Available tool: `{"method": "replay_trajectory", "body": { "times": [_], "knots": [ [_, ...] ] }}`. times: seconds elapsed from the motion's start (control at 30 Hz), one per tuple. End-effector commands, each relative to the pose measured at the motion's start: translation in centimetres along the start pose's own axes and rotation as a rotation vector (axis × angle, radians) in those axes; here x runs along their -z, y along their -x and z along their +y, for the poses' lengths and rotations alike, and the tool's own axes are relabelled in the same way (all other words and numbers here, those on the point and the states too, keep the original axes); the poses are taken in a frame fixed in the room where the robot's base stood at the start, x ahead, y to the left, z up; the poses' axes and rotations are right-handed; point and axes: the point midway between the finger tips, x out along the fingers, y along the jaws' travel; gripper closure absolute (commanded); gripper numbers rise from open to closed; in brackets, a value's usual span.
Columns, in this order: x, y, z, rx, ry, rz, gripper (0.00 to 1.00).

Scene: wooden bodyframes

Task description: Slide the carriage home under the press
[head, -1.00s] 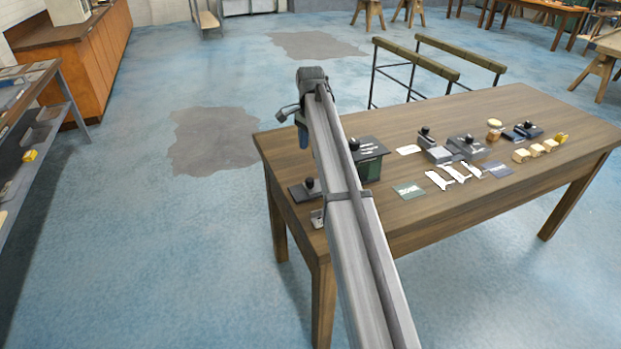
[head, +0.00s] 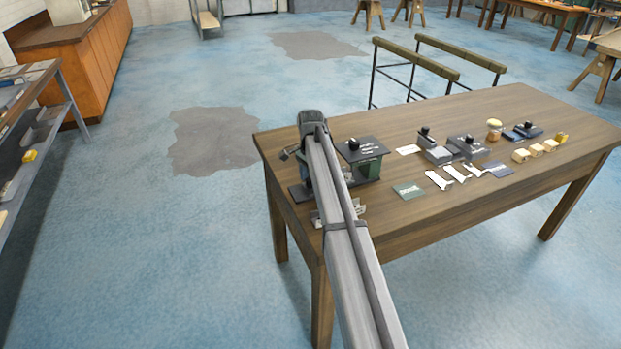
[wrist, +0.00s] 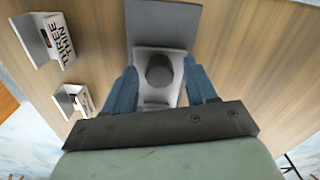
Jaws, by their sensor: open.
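The carriage (wrist: 150,96) looks like a light grey block with a dark round knob (wrist: 159,70), at the end of a dark grey plate (wrist: 165,22) in the wrist view. My gripper (wrist: 160,88) is open, with one blue finger on each side of the knob; I cannot tell whether they touch it. In the head view my arm hides the knob and fingers, and only a sliver of the dark base (head: 299,193) shows at the table's left end. A green-bodied block with a dark top (head: 366,158), apparently the press, stands just right of my arm.
Two small lettered stands (wrist: 57,40) (wrist: 75,101) are left of the carriage in the wrist view. The wooden table (head: 440,222) also bears a green card (head: 408,191), pale flat pieces (head: 455,174), dark knobbed blocks (head: 468,147) and small wooden blocks (head: 535,150) farther right.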

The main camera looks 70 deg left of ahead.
Motion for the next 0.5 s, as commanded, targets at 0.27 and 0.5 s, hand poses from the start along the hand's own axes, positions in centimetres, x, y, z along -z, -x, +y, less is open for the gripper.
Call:
{"method": "replay_trajectory", "body": {
  "times": [0.27,0.5],
  "knots": [
    [0.0,0.0,0.0,0.0,0.0,0.0,0.48],
    [0.0,0.02,0.0,0.0,0.0,0.0,0.71]
  ]
}}
